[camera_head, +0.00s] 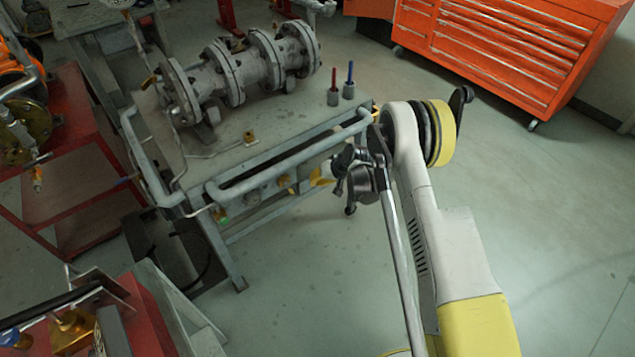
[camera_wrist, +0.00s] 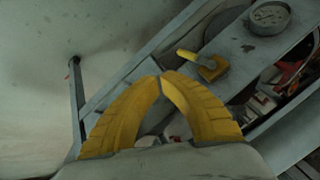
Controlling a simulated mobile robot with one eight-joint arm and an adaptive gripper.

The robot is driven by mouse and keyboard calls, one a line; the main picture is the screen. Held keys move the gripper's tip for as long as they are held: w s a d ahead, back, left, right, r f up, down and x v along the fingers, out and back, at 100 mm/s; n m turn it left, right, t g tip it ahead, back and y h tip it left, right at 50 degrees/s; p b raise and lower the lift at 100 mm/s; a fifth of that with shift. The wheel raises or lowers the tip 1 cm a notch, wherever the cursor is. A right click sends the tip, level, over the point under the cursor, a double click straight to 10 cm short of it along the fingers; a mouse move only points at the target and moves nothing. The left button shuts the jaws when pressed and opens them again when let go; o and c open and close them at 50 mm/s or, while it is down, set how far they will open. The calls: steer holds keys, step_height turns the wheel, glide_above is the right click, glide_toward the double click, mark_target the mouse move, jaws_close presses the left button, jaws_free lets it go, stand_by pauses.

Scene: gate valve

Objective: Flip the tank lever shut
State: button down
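A yellow lever (camera_wrist: 197,61) with a square base shows in the wrist view, on a grey panel along the bench side. Its handle points up and left in that picture. My gripper (camera_wrist: 163,77) has two yellow ribbed fingers whose tips meet, with nothing seen between them. The fingertips are left of and below the lever in the picture, apart from it. In the head view my gripper (camera_head: 321,173) is beside the bench's near side, partly hidden by my arm. Small yellow fittings (camera_head: 285,182) show there; I cannot tell which is the lever.
A round gauge (camera_wrist: 270,16) sits right of the lever. The bench (camera_head: 235,165) has a grey front rail (camera_head: 290,160) and carries a flanged pipe valve (camera_head: 245,67) and two small handled tools (camera_head: 340,90). An orange drawer cabinet (camera_head: 510,55) stands behind. Floor to the right is clear.

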mark_target(289, 188)
steer(key=w+a+f+b, duration=0.2)
steer(key=a+f+b, duration=0.1)
steer(key=a+f, duration=0.2)
steer(key=shift+a, duration=0.65)
steer(key=shift+s+a+f, duration=0.4)
steer(key=shift+a+f, duration=0.15)
steer(key=shift+f, duration=0.1)
steer(key=shift+r, duration=0.15)
